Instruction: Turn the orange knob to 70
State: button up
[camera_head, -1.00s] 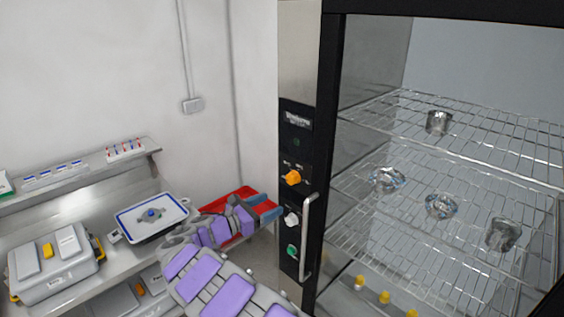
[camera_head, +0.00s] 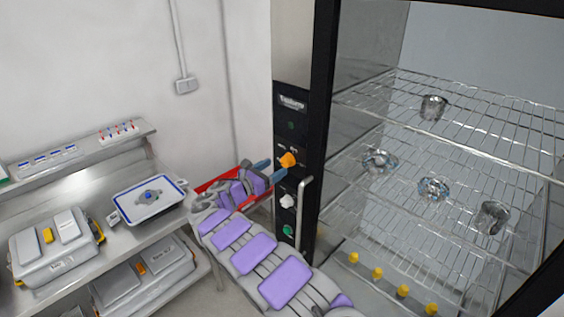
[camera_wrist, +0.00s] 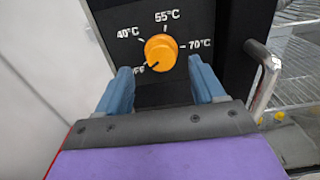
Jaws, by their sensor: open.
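The orange knob (camera_head: 288,159) is on the black control panel of the cabinet. In the wrist view the knob (camera_wrist: 161,50) sits among the marks OFF, 40°C, 55°C and 70°C. A dark pointer line on it faces lower left, toward OFF. My gripper (camera_head: 271,168) is just left of and close to the knob in the head view. In the wrist view my gripper (camera_wrist: 160,66) has its blue fingers wide apart, one on each side below the knob, with clear space between them and it. The left finger partly covers the OFF label.
A white knob (camera_head: 287,201) and a green knob (camera_head: 288,230) are below the orange one. A vertical metal handle (camera_wrist: 265,75) stands right of my gripper. A steel shelf (camera_head: 90,190) holds trays and cases at left.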

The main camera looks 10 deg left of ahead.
aim_at(284, 162)
jog(key=x, duration=0.5)
jog(key=shift+p, duration=0.3)
jog(key=shift+c, duration=0.3)
jog(key=c, duration=0.8)
jog(key=shift+b, duration=0.45)
